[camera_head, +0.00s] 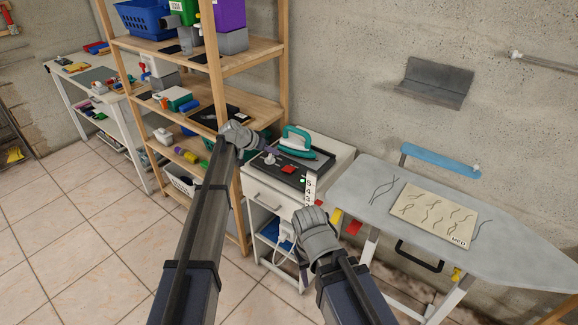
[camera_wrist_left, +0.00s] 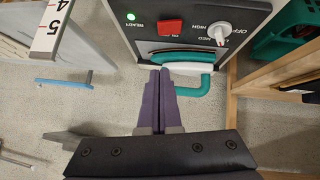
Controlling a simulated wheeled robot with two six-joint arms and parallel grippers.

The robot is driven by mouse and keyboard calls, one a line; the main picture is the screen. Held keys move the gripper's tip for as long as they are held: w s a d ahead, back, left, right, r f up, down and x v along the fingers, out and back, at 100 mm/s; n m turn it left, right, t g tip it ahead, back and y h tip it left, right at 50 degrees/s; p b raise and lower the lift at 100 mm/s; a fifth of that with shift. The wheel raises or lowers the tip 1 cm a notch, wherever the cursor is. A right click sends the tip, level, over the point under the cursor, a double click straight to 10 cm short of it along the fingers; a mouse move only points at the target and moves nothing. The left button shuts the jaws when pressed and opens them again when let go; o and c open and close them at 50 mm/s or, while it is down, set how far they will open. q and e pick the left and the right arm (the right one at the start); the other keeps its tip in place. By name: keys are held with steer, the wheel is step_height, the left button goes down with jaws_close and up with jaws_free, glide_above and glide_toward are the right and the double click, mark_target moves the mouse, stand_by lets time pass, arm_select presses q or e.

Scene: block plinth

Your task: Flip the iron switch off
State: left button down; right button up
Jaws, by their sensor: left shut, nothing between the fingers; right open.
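The red iron switch (camera_head: 288,169) sits on the dark panel of the small white cabinet, between a white knob (camera_head: 270,158) and a lit green lamp (camera_head: 303,181). The left wrist view shows the switch (camera_wrist_left: 170,27) with lettering beside it that seems to read ON, and the lamp marked READY (camera_wrist_left: 131,16). The teal iron (camera_head: 297,142) stands behind the panel. My left gripper (camera_head: 273,151) is shut and empty; its purple fingertips (camera_wrist_left: 160,72) are by the iron, apart from the switch. My right gripper (camera_head: 303,275) is open, low before the cabinet; its fingers are mostly hidden.
The ironing board (camera_head: 350,180) with a patterned sheet (camera_head: 433,212) stands at the right. A wooden shelf (camera_head: 245,55) with bins stands close at the left. A numbered strip (camera_head: 309,188) stands at the panel's right edge. A grey wall bracket (camera_head: 435,82) is behind.

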arm_select(q)
steer(key=shift+f, duration=0.1)
steer(key=b, duration=0.7)
glide_above(294, 169)
steer(key=s+a, duration=0.1)
steer(key=a, duration=0.2)
steer(key=f, duration=0.7)
steer(key=shift+s+f, duration=0.15)
steer(key=shift+s, duration=0.05)
steer(key=f+b, duration=0.2)
steer(key=shift+s+d+f+b, duration=0.1)
steer(key=shift+d+f+b, duration=0.05)
steer(key=shift+d+b, duration=0.15)
steer(key=shift+s+d+f+b, duration=0.1)
steer(key=shift+s+f+b, duration=0.05)
steer(key=shift+f+b, duration=0.5)
steer(key=shift+r, duration=0.1)
